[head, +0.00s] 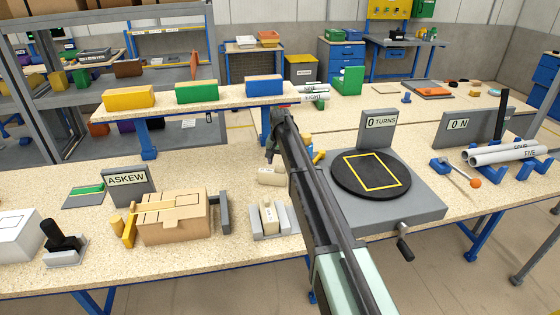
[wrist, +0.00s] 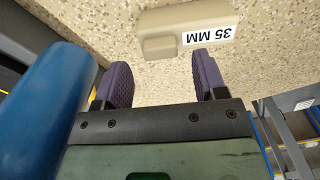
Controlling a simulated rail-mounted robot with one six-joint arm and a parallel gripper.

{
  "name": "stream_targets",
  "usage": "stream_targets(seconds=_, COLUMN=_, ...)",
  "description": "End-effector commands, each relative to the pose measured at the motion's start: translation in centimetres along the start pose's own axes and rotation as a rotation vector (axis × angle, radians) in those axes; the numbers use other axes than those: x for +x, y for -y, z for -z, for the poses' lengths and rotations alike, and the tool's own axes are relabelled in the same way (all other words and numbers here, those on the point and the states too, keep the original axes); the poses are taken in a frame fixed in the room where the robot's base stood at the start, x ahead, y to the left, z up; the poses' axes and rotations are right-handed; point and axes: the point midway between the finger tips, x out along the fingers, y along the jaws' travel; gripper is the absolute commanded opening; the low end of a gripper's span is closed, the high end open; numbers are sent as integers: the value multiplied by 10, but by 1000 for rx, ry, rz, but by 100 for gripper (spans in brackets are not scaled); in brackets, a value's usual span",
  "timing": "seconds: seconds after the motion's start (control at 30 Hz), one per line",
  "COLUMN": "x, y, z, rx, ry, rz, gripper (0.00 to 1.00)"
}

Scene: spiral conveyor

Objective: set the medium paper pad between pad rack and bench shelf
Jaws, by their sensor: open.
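A beige block labelled 35 MM (wrist: 185,27) lies on the speckled bench top, just beyond my fingertips. In the head view the beige block (head: 271,177) lies below my gripper (head: 271,155). My gripper (wrist: 161,68) is open and empty, its two purple fingers apart. Another beige piece (head: 268,214) stands in a grey holder (head: 272,232) nearer the front edge. A raised speckled shelf (head: 225,99) on blue legs stands behind, carrying yellow, green and blue blocks. I cannot tell for certain which piece is the medium paper pad or which holder is the pad rack.
A cardboard box (head: 172,218) by an ASKEW sign (head: 127,181) sits left. A black turntable (head: 371,174) with a 0 TURNS sign (head: 380,122) stands right of my arm. White tubes (head: 498,155) lie farther right. A large blue rounded thing (wrist: 40,110) is close at left in the wrist view.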

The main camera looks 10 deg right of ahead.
Motion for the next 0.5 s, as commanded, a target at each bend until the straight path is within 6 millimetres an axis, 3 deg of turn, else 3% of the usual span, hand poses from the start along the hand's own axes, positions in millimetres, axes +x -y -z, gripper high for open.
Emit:
stream_targets(seconds=0.03, x=-27, y=0, z=0, rx=0, ry=0, rz=0, gripper=65)
stream_targets(seconds=0.2, x=-72, y=0, z=0, rx=0, ry=0, rz=0, gripper=65)
stream_targets(seconds=0.33, x=-91, y=0, z=0, rx=0, ry=0, rz=0, gripper=65)
stream_targets(seconds=0.5, x=-92, y=0, z=-1, rx=-1, ry=0, rz=0, gripper=65)
